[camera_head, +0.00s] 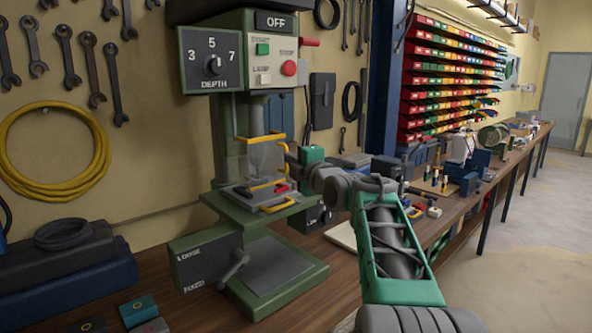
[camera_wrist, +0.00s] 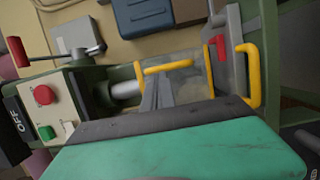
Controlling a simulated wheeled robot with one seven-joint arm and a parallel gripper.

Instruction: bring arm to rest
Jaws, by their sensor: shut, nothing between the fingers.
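My arm reaches from the lower right to the green drill press (camera_head: 250,65) in the head view. My gripper (camera_head: 284,148) is at the right side of the press, near the clear guard (camera_head: 258,158) with yellow handles. In the wrist view my gripper's fingers (camera_wrist: 158,85) are close together with nothing seen between them, near the guard's yellow handle (camera_wrist: 168,67). I cannot tell whether they touch it. The press's sign reads OFF (camera_head: 275,22), and the depth dial (camera_head: 212,65) points near 5.
The wooden bench (camera_head: 320,262) runs back to the right with a rack of coloured bins (camera_head: 450,80) behind it. Blue cases (camera_head: 65,265) lie at the left. A clamp with a lever marked LOOSE and FIXED (camera_head: 205,268) stands at the press base. The floor at right is clear.

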